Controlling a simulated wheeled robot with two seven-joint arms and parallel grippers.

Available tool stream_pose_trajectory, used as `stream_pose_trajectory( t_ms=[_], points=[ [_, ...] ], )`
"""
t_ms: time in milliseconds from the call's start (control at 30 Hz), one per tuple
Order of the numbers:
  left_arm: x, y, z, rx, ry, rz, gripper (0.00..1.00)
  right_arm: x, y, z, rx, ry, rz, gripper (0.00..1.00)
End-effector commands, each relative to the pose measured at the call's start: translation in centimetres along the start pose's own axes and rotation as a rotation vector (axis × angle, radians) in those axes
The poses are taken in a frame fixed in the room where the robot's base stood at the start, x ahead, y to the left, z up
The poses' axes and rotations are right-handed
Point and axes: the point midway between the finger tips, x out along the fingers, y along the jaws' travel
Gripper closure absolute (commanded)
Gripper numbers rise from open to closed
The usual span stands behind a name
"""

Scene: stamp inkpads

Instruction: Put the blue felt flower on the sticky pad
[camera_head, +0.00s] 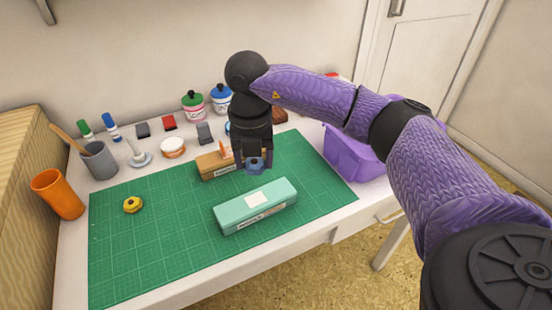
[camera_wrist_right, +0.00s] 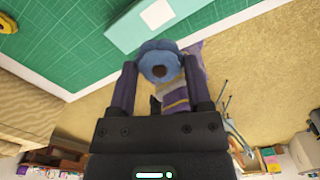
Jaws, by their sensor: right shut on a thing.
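The blue felt flower (camera_head: 255,164) with a dark centre is held between the fingers of my right gripper (camera_head: 254,158), above the green mat. It also shows in the right wrist view (camera_wrist_right: 159,62), between the two fingertips. The sticky pad (camera_head: 257,198) is a pale square on top of the long teal box (camera_head: 240,212), in front of the flower and below it in the head view. The pad also shows at the top of the right wrist view (camera_wrist_right: 157,14). The flower is apart from the pad. My left gripper is not in view.
A yellow flower (camera_head: 132,204) lies on the left of the green cutting mat (camera_head: 150,250). A tan box (camera_head: 210,166) stands behind the teal box. Cups, jars and small blocks line the back. A purple bin (camera_head: 350,155) is at the right.

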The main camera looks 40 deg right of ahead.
Motion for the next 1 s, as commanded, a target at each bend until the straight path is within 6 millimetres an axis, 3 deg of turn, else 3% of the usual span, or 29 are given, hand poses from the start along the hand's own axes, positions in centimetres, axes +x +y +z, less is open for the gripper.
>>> stream_pose_trajectory(
  t_ms=[100, 400, 767, 800, 933, 1000],
  points=[
    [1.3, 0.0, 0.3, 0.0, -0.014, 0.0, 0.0, 3.0, -0.1, -0.1, -0.002, 0.006, -0.005, 0.9],
    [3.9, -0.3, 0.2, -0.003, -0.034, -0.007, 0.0, 9.4, -0.1, -0.1, -0.001, 0.006, -0.006, 0.9],
    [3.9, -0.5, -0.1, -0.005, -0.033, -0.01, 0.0, 9.9, 0.0, -0.1, -0.001, 0.003, -0.003, 0.9],
    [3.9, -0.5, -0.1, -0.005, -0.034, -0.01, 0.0, 9.9, 0.0, -0.1, -0.001, 0.002, -0.002, 0.3],
    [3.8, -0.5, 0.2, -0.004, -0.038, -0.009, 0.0, 9.8, 0.0, -0.1, -0.001, 0.002, -0.002, 0.02],
    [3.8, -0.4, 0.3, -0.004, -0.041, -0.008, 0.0, 9.8, 0.0, -0.1, -0.001, 0.002, -0.002, 0.01]
  ],
)
